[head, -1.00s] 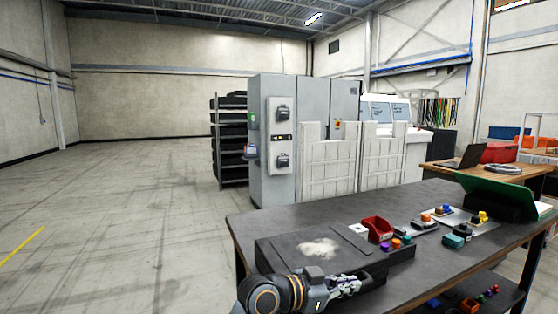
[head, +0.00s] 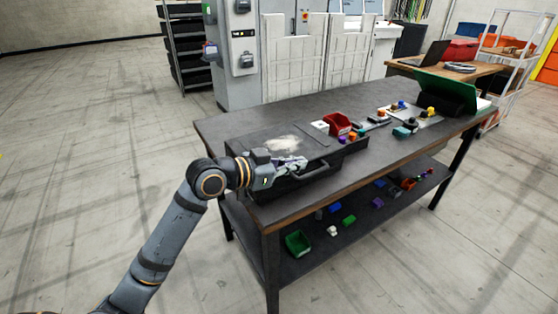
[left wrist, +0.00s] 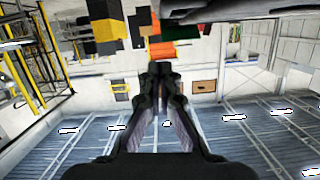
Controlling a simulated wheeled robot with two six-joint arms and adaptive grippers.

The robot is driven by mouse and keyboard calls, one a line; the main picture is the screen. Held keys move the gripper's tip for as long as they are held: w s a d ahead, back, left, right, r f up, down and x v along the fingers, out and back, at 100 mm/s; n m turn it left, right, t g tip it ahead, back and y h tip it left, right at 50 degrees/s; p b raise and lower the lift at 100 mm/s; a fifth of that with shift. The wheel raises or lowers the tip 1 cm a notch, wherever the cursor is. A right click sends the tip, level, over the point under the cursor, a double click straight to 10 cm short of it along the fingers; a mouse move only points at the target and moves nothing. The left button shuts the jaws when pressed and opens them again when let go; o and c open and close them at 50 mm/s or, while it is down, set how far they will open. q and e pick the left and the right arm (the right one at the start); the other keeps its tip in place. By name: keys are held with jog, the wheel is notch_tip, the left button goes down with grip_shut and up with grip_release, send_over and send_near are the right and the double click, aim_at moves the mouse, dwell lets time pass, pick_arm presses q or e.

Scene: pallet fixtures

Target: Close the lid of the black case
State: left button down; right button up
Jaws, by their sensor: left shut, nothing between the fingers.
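The black case (head: 246,143) lies on the dark workbench, with a pale smudge on its flat top. The lid looks down flat; I cannot tell whether it is fully seated. A dark handle (head: 316,172) is at the case's front side. My left gripper (head: 299,163) is shut and empty at the front edge of the case, hiding part of it. I cannot tell whether it touches the case. In the left wrist view the fingers (left wrist: 162,80) are together. My right gripper is out of view.
A green bin (head: 298,243) and loose parts lie on the lower shelf. Floor to the left is open.

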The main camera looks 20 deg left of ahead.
pick_arm(q)
jog(key=p+v, duration=0.4)
jog(key=v, duration=0.1)
jog(key=shift+d+r, duration=0.1)
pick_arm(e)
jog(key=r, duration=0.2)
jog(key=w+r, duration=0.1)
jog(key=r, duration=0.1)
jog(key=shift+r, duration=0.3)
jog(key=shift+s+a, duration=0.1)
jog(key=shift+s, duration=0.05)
